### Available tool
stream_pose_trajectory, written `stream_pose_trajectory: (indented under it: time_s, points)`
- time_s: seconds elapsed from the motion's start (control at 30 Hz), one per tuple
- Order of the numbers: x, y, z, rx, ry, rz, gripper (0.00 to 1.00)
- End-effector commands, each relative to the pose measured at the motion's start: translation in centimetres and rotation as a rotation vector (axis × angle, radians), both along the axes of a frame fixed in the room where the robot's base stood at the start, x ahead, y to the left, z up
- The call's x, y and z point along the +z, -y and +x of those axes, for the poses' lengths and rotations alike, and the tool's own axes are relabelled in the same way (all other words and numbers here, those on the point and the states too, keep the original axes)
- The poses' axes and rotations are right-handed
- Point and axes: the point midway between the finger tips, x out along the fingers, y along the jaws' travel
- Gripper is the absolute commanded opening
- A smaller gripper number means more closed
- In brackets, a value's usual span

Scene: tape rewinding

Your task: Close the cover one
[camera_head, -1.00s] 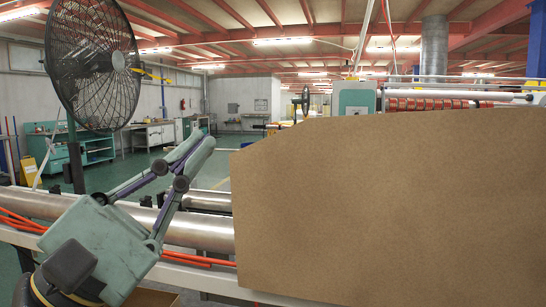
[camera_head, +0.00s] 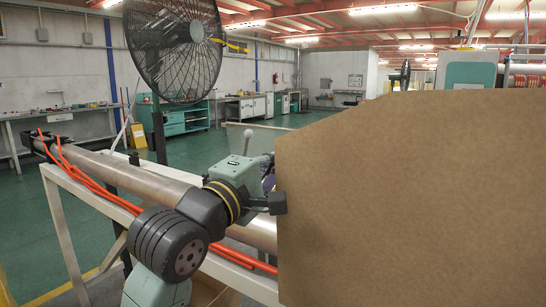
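A large flat brown panel (camera_head: 415,200), like a cardboard flap, stands upright and fills the right half of the view. It looks like the cover, though I see no label on it. My gripper (camera_head: 267,172) is at the panel's left edge, its green body to the left. Its fingers are mostly hidden behind the panel and its own wrist, so I cannot tell whether they are open or touch the panel. A little brown cardboard (camera_head: 214,292) shows low down, beside my arm.
A metal roller (camera_head: 125,172) on a white frame (camera_head: 62,235) runs behind my arm, with orange cables (camera_head: 92,184) along it. A black fan (camera_head: 172,48) stands behind. Open green floor (camera_head: 40,215) lies to the left.

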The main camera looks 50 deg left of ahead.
Motion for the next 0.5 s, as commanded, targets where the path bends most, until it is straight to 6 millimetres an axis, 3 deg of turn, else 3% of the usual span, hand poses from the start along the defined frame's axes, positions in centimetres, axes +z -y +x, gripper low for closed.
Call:
stream_pose_trajectory:
  time_s: [0.2,0.5]
  points:
    - [1.2,-1.0,4.6,-0.005,0.001,-0.003,0.0]
    - [1.6,-1.9,8.1,-0.002,0.001,-0.003,0.0]
